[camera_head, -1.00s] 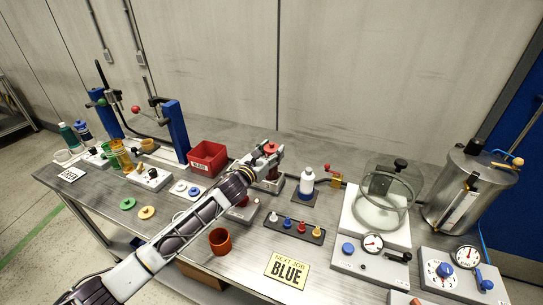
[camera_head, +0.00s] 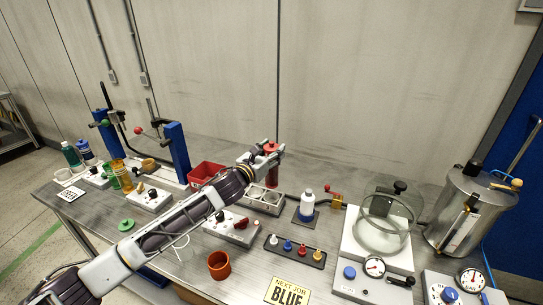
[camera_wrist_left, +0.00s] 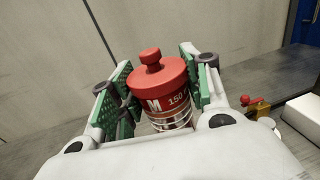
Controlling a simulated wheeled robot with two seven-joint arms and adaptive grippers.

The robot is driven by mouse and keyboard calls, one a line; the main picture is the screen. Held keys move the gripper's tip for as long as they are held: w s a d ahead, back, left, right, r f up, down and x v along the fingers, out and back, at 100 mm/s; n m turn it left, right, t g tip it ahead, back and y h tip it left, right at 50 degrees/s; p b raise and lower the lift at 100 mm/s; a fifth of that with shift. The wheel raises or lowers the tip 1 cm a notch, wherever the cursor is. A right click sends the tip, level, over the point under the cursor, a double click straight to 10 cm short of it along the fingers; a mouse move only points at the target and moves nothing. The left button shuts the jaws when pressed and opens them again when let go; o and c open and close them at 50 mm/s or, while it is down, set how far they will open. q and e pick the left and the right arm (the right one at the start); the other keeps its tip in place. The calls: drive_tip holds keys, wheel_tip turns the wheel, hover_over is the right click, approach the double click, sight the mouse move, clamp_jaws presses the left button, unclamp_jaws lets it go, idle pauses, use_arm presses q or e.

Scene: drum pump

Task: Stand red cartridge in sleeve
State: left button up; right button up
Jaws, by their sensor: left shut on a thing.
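The red cartridge (camera_head: 272,178) has a red knobbed cap and is held upright by my left gripper (camera_head: 263,157). Its underside looks raised above a grey block with round holes (camera_head: 262,198). In the left wrist view, the red cartridge (camera_wrist_left: 160,90), marked "M 150", sits between the green pads of my left gripper (camera_wrist_left: 155,85), tilted in the picture. Its lower part is hidden there. Green and amber see-through cylinders (camera_head: 121,175) stand at the left; I cannot tell which thing is the sleeve. My right gripper is not in view.
A red bin (camera_head: 207,172) is behind my left arm. In front are an orange cup (camera_head: 219,265), a rack of coloured pegs (camera_head: 295,249) and a "NEXT JOB BLUE" sign (camera_head: 287,291). Blue press posts (camera_head: 177,150) stand left.

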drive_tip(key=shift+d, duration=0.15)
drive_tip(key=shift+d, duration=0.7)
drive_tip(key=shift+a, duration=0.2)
